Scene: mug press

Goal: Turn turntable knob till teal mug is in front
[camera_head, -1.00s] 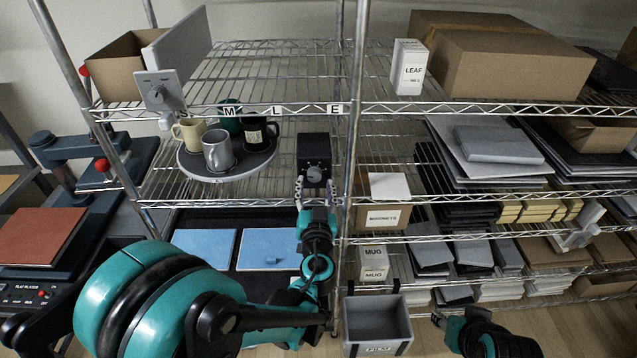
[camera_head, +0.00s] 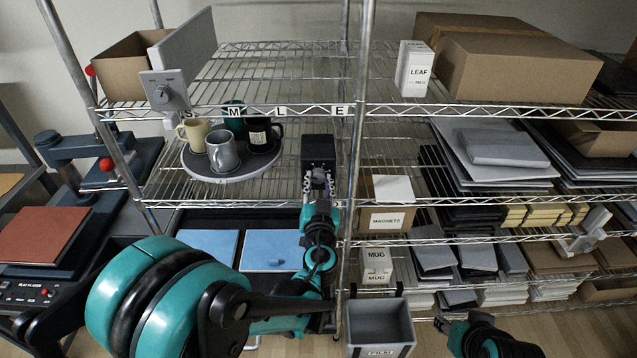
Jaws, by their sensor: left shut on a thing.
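A round grey turntable (camera_head: 228,176) sits on the wire shelf with several mugs on it. The teal mug (camera_head: 234,118) is at the back, partly hidden by the shelf edge strip. A grey mug (camera_head: 222,152) is at the front, a cream mug (camera_head: 194,134) at the left and a black mug (camera_head: 260,136) at the right. A black control box (camera_head: 317,148) stands right of the turntable; its knob is mostly hidden by my fingers. My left gripper (camera_head: 318,178) is shut on the knob at the box's front. My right gripper (camera_head: 440,322) is low at the right, its fingers small and unclear.
A shelf post (camera_head: 358,130) stands just right of the control box. The shelf's front rail (camera_head: 250,204) runs below my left gripper. A grey bin (camera_head: 380,324) is lower down. Another dial panel (camera_head: 164,90) is at the upper left.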

